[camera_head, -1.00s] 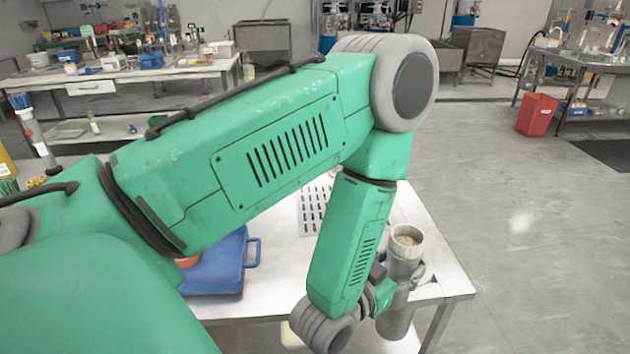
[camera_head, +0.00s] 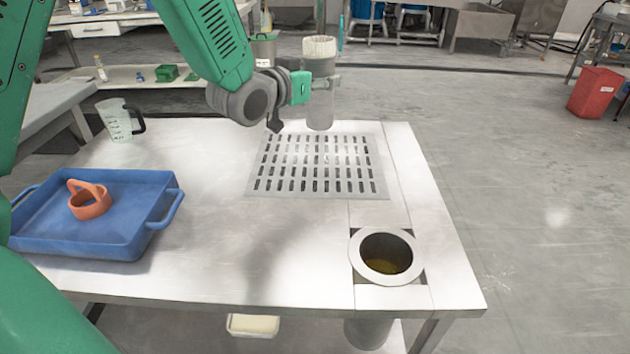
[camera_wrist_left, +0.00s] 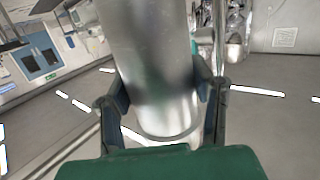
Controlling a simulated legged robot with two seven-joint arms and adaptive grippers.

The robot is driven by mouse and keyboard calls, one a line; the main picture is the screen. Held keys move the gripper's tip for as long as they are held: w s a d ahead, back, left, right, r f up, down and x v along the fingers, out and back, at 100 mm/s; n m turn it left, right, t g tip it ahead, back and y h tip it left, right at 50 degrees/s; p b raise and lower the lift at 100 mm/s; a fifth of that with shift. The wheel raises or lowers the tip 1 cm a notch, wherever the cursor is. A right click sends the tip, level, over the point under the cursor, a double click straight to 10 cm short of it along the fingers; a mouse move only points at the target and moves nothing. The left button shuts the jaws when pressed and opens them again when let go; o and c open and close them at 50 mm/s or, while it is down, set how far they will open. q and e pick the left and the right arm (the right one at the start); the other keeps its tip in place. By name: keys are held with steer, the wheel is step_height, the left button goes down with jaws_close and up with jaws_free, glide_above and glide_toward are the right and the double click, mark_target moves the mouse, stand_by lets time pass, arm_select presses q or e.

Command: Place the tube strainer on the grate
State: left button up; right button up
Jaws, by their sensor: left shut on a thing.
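The tube strainer (camera_head: 319,108) is a grey metal cylinder with a pale ribbed top. It is upright. My left gripper (camera_head: 322,82) is shut around its side. In the left wrist view the strainer's shiny metal wall (camera_wrist_left: 155,75) sits between both fingers of my left gripper (camera_wrist_left: 162,95). The grate (camera_head: 252,189) is a flat slotted metal panel in the table top. The strainer's lower end shows at the grate's far edge; I cannot tell its exact height above it. My right gripper is not in view.
A round opening with a metal rim (camera_head: 357,262) is at the table's front right, with yellowish-brown matter inside. A measuring jug (camera_head: 118,122) stands at the back left. The table between tray and grate is clear.

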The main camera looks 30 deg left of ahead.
mark_target(322, 96)
arm_select(q)
steer(key=shift+w+a+r, duration=0.1)
steer(key=shift+a, duration=0.15)
steer(key=shift+d+b, duration=0.1)
steer(key=shift+b, duration=0.2)
steer(key=f+b, duration=0.1)
steer(key=f, duration=0.1)
steer(key=d+f, duration=0.1)
steer(key=f, duration=0.1)
steer(key=shift+b, duration=0.4)
steer(key=f+b, duration=0.1)
steer(key=f, duration=0.1)
steer(key=a+f+b, duration=0.1)
steer(key=f, duration=0.2)
steer(key=shift+a+f, duration=0.15)
steer(key=shift+f, duration=0.15)
steer(key=shift+d+r, duration=0.15)
steer(key=shift+d, duration=0.35)
steer(key=o, duration=1.4)
steer(key=shift+c, duration=0.2)
steer(key=shift+o, duration=0.7)
steer(key=shift+a+f, duration=0.1)
steer(key=shift+f, duration=0.1)
steer(key=shift+a, duration=0.3)
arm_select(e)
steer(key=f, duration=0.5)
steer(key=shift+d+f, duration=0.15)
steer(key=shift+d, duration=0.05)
